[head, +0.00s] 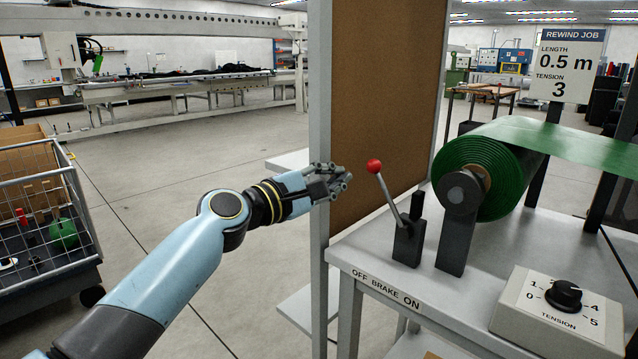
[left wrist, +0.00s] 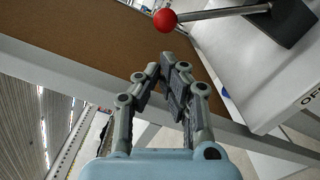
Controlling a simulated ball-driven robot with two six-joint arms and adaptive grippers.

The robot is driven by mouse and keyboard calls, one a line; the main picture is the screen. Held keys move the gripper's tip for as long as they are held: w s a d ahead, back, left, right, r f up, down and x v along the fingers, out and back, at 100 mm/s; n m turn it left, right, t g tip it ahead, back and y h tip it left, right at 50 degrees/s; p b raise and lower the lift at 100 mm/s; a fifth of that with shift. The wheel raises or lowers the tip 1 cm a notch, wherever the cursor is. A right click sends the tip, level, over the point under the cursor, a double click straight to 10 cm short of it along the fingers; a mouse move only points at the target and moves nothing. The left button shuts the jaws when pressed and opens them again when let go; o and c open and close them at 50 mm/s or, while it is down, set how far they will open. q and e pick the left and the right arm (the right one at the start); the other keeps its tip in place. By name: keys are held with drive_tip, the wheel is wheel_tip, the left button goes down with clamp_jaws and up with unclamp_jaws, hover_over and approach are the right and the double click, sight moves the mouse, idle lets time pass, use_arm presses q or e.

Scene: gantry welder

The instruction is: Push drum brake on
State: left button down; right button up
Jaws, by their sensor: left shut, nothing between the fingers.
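The drum brake lever (head: 391,203) stands on the bench, with a red ball knob (head: 375,166) on a metal rod rising from a dark base. The rod leans left, toward the OFF side of the "OFF BRAKE ON" label (head: 386,290) on the bench's front edge. My left gripper (head: 343,181) is shut and empty, just left of the knob and apart from it. In the left wrist view the closed fingers (left wrist: 172,62) point toward the red knob (left wrist: 165,20), with a gap between them. My right gripper is not in view.
A green roll (head: 490,165) sits on a spindle behind the lever. A tension dial box (head: 562,308) stands at the bench's front right. A brown panel with a grey post (head: 319,120) rises beside my gripper. A wire cart (head: 45,225) stands at left.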

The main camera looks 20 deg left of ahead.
use_arm(q)
drive_tip(key=x, duration=0.4)
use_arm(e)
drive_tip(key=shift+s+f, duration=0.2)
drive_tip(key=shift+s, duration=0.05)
use_arm(q)
drive_tip(key=shift+s+r, duration=0.1)
drive_tip(key=shift+s+d+r+m, duration=0.1)
drive_tip(key=shift+d+r+m, duration=0.2)
drive_tip(key=shift+m, duration=0.1)
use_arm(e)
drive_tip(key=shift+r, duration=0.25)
use_arm(q)
drive_tip(key=shift+r, duration=0.1)
drive_tip(key=s+d+r+m+p, duration=0.3)
drive_tip(key=d+r+m, duration=0.1)
drive_tip(key=d+m, duration=0.3)
drive_tip(key=shift+d+m, duration=0.4)
drive_tip(key=shift+d, duration=0.15)
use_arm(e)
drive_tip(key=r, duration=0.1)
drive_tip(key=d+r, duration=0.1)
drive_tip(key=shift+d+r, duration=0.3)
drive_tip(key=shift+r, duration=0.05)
use_arm(q)
drive_tip(key=shift+r, duration=0.1)
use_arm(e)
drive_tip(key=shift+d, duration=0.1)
